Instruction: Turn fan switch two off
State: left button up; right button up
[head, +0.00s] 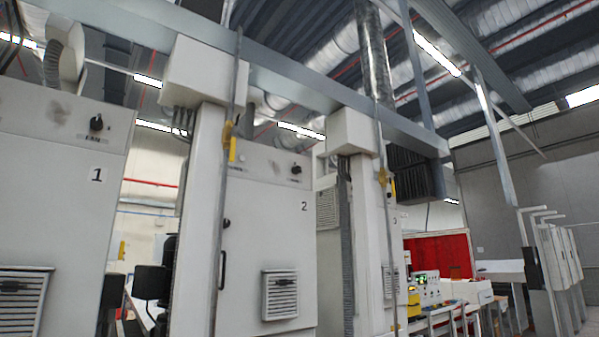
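Cabinet 2 (265,225) is a tall white cabinet marked "2" in the middle of the head view. A small dark rotary knob (296,170) sits at the upper right of its front, above the number, with a tiny label by it. I take it for fan switch two, but its label and its turned position are too small to read. A second small round part (241,157) is further left on the same panel, partly by a post. Neither of my grippers is in view.
Cabinet 1 (62,200), with a larger black knob (96,124), stands at the left. White columns (200,215) and thin posts stand between the cabinets. A red panel (440,255) and a yellow-and-white machine (425,288) are at the right.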

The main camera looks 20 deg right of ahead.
aim_at(297, 170)
jog(key=z, duration=1.85)
jog(key=i, duration=4.7)
jog(key=u, duration=2.95)
jog(key=i, duration=0.55)
jog(key=u, duration=0.1)
